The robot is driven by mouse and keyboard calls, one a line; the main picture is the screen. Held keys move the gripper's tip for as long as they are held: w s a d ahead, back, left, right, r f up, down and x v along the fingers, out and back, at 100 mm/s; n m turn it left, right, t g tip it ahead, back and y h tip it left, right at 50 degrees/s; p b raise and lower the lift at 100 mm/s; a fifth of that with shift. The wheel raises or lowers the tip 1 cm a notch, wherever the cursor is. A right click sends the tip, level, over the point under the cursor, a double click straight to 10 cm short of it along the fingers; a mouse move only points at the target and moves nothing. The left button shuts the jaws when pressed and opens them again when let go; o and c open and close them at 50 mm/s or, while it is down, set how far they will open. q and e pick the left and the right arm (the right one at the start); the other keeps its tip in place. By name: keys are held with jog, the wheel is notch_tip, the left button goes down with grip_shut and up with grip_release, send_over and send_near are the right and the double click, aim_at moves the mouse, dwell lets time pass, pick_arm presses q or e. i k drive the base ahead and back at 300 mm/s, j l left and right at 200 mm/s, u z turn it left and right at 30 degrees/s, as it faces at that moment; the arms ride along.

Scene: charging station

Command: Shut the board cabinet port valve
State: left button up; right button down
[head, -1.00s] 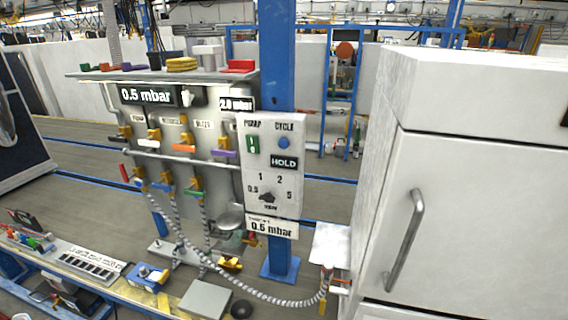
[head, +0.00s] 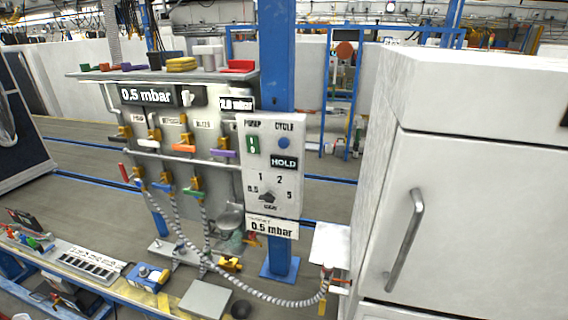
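The valve board (head: 185,130) stands left of centre in the head view. Its upper row has valves with black (head: 124,132), white (head: 147,143), orange (head: 183,148) and purple (head: 222,154) handles. Its lower row has red (head: 124,172), blue (head: 163,187) and green (head: 193,192) handles, with grey hoses below. The small labels are too blurred to tell which one is the cabinet port valve. The orange, purple, blue and green handles lie roughly level; the red one is steeply tilted. A hose (head: 262,298) runs to a fitting (head: 326,284) beside the white cabinet (head: 465,215). Neither gripper is in view.
A control panel (head: 273,165) with a dial and "HOLD" and "0.5 mbar" displays is on the blue post (head: 278,60). A bench (head: 90,265) with small devices crosses the lower left. A grey box (head: 205,298) sits at its right end. The cabinet fills the right side.

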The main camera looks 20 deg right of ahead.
aim_at(322, 303)
jog(key=z, duration=1)
